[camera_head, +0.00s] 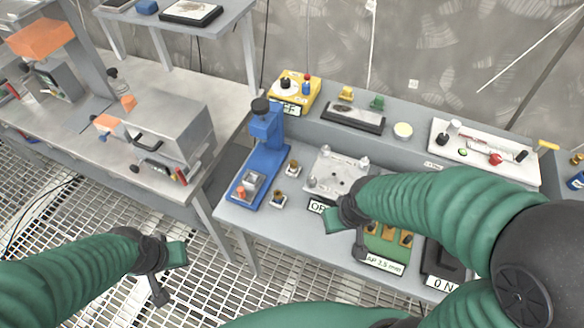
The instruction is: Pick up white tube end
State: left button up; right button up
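A small white cylinder (455,127), which may be the white tube end, stands at the left of a white tray (470,166) at the back right of the grey bench. It is too small to identify for certain. My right gripper (345,238) is open and empty, over the bench beside a green tray (377,245). It is in front and to the left of the white tray, well apart from it. My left gripper (171,277) is open and empty over the floor grating, left of the bench. My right arm hides part of the bench.
A blue press (262,155) stands at the bench's left, with a grey metal plate (335,172) beside it. Another table (185,78) with machines stands left.

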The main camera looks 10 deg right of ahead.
aim_at(293, 163)
jog(key=i+j+z, duration=0.15)
jog(key=i+j, duration=0.55)
jog(key=i, duration=0.1)
